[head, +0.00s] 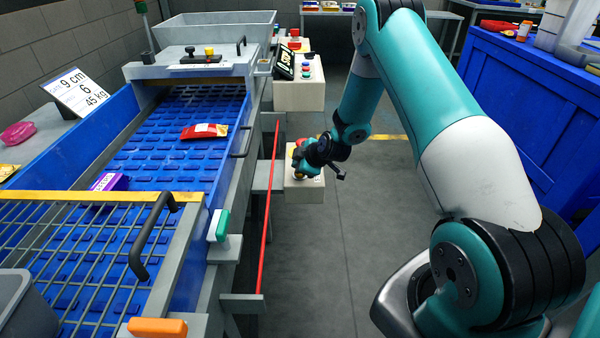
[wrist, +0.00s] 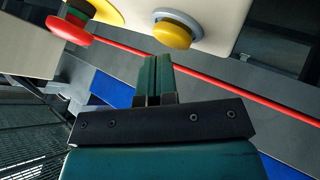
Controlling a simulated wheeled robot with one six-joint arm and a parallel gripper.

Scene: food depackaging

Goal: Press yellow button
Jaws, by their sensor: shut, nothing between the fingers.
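The yellow button (wrist: 172,34) is a round cap in a grey ring on a pale control box (wrist: 220,15), seen at the top of the wrist view. My gripper (wrist: 155,60) has its two teal fingers together, with nothing between them. The fingertips appear just below and slightly left of the yellow button, with a small gap in the picture; I cannot tell the depth. In the head view my gripper (head: 299,163) is at the pale box (head: 305,188) beside the conveyor, and it hides most of the buttons there.
A red mushroom button (wrist: 68,29) with a yellow base sits left of the yellow button. A red rail (head: 269,205) runs along the conveyor's side. A second button box (head: 297,95) stands farther back. A red packet (head: 204,131) lies on the blue belt. Floor to the right is clear.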

